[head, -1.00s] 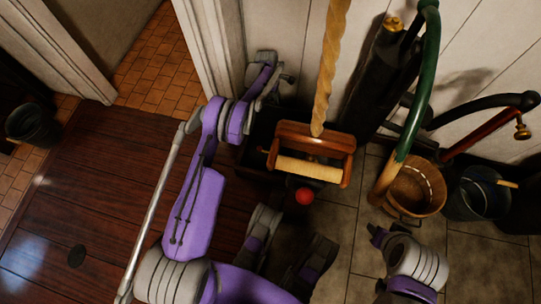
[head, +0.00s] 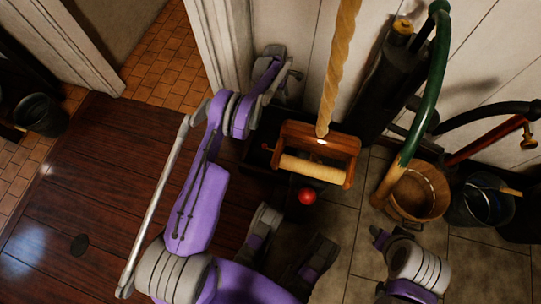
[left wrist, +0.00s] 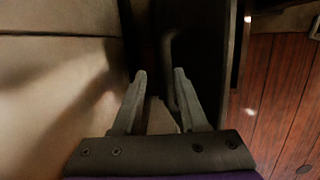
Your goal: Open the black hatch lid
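A black box-like thing (head: 258,158) stands on the floor by the wall in the head view, partly hidden by my left arm and a wooden roller frame; I cannot tell whether it bears the hatch lid. In the left wrist view a black panel (left wrist: 208,60) stands just beyond my left gripper (left wrist: 160,74), with a dark upright bar in front of it. The two fingers are apart, with the lower part of the bar between them. The left gripper also shows near the wall in the head view (head: 291,75). My right gripper (head: 380,238) is low at right; its fingers are unclear.
The wooden roller frame (head: 318,148) and a pale twisted pole (head: 338,70) stand right of my left gripper. A red ball (head: 307,196), a wooden bucket (head: 418,192) and a dark bucket (head: 485,203) are nearby. The wooden floor (head: 100,190) at left is mostly clear.

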